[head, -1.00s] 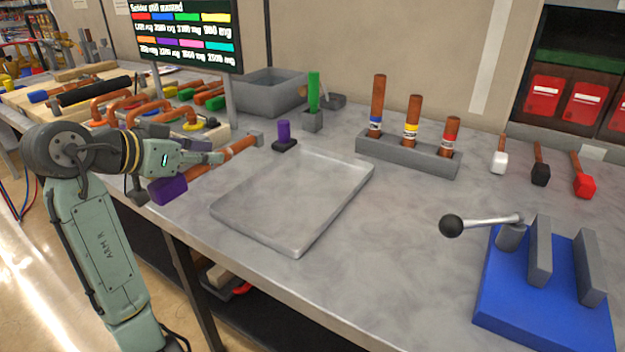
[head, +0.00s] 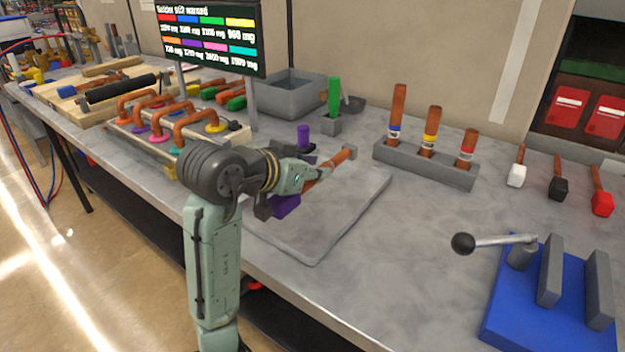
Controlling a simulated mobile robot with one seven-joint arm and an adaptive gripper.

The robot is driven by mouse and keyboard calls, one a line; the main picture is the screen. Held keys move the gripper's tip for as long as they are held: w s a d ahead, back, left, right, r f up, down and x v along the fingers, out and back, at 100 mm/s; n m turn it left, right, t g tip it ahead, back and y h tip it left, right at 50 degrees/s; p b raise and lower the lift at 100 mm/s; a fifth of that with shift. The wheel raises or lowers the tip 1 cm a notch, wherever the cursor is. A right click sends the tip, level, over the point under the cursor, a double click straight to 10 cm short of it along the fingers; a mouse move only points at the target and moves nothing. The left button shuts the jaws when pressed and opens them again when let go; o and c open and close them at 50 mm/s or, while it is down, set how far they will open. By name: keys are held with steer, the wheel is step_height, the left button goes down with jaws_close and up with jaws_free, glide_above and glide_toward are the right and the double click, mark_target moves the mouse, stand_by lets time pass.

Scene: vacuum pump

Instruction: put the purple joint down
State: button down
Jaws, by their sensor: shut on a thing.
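The purple joint (head: 285,206) shows as a purple block beside my gripper, with a copper pipe (head: 328,166) running from the gripper toward the upper right. My gripper (head: 303,178) is shut on the joint and hides its middle. It holds the joint over the far left part of a flat grey tray (head: 318,240). I cannot tell how high above the tray the joint is. The visible part of the tray is empty.
A purple cylinder on a dark base (head: 303,134) stands behind the tray. A grey holder (head: 425,165) with three copper tubes stands to the right. A blue fixture with a lever (head: 545,300) is at front right. A rack of bent copper pipes (head: 160,125) is at left.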

mark_target(274, 200)
steer(key=shift+f, duration=1.55)
steer(key=shift+f, duration=0.2)
steer(key=c, duration=1.4)
jaws_free()
steer(key=shift+r+p, duration=0.25)
steer(key=shift+p, duration=0.1)
steer(key=shift+s+a, duration=0.25)
steer(key=b+v, duration=0.2)
steer(key=v, duration=0.9)
steer(key=shift+s+r, duration=0.1)
steer(key=shift+s, duration=0.05)
